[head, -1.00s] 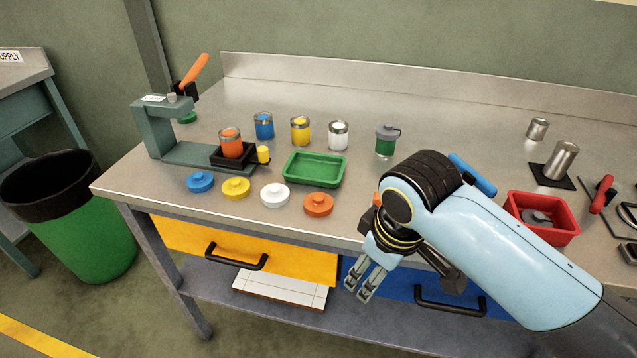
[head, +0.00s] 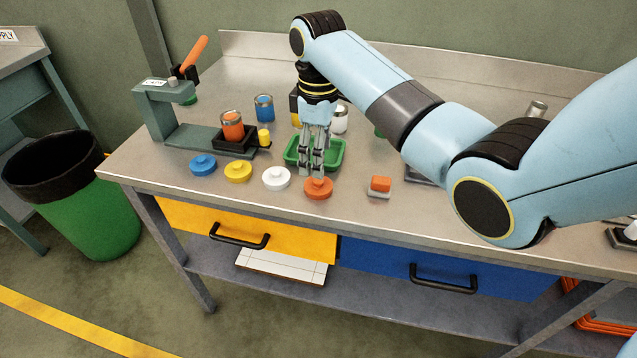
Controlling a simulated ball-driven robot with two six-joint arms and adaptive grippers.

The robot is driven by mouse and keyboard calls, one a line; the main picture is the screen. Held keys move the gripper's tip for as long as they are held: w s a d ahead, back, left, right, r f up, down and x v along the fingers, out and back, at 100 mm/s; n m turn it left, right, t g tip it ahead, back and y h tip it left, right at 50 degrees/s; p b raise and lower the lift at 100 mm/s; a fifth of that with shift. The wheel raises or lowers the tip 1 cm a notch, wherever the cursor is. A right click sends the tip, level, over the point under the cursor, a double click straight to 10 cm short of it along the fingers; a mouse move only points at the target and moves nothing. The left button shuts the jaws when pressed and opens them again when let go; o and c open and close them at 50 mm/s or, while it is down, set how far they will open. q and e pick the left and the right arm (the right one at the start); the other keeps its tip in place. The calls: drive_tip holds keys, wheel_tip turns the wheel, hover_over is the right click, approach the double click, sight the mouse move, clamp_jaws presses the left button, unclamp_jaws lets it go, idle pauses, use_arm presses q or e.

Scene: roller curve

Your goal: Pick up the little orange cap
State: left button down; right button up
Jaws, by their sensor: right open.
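The little orange cap (head: 318,188) is a round disc with a small knob, lying on the bench near its front edge, at the right end of a row of caps. My right gripper (head: 312,173) points down with its fingertips just above and behind the cap in the picture, in front of the green tray. It is open and nothing shows between its fingers. I cannot tell whether a fingertip touches the cap. My left gripper is not in view.
White (head: 276,178), yellow (head: 238,171) and blue (head: 203,165) caps lie to the left. The green tray (head: 337,160) is behind the gripper. An orange block on a grey base (head: 380,186) stands right of the cap. A press (head: 160,112) holds an orange can (head: 232,128).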

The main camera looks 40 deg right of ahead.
sight(318, 181)
wheel_tip(318, 181, down, 7)
drive_tip(key=shift+s+a+f+p, duration=0.1)
drive_tip(key=shift+f+p, duration=0.1)
drive_tip(key=shift+p, duration=0.15)
drive_tip(key=c, duration=0.6)
